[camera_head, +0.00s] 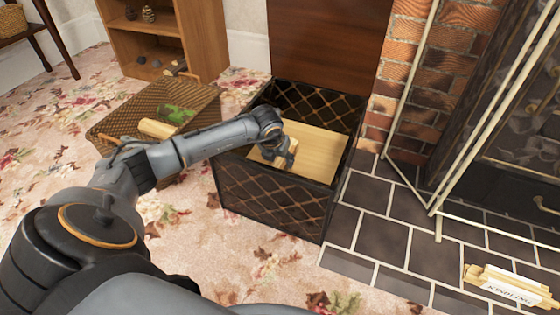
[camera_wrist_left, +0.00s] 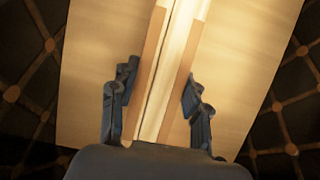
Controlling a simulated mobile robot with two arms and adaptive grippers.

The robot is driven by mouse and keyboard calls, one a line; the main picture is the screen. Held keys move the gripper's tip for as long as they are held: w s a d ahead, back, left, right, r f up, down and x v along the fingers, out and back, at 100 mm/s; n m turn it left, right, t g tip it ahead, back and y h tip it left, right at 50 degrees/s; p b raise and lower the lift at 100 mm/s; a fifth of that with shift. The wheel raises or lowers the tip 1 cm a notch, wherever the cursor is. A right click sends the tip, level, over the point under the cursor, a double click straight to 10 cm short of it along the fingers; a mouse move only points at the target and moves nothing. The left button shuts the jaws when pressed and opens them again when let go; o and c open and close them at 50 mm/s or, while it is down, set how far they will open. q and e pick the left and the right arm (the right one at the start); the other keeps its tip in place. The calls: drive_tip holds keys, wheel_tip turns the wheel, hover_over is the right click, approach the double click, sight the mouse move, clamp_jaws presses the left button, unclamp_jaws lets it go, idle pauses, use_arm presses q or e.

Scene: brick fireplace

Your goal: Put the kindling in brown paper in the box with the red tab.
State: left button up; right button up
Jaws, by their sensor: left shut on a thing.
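My left gripper (camera_head: 286,156) reaches down inside a dark open box (camera_head: 268,203) with a diamond lattice pattern. In the left wrist view the gripper (camera_wrist_left: 158,105) is shut on a bundle of pale sticks with brown paper (camera_wrist_left: 152,72) along its sides, the kindling in brown paper. The bundle is over the pale wooden board (camera_head: 318,150) inside the box; I cannot tell whether it touches the board. In the head view the gripper mostly hides the bundle. I see no red tab on the box. My right gripper is not in view.
A woven tray (camera_head: 108,118) with a pale roll (camera_head: 158,128) and green leaves (camera_head: 176,113) lies left of the box, under my arm. Kindling with a white label (camera_head: 512,288) lies on the dark hearth tiles (camera_head: 375,240). A brass-framed fire screen (camera_head: 410,180) stands right.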

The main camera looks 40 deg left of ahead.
use_arm(q)
drive_tip(key=o, duration=1.4)
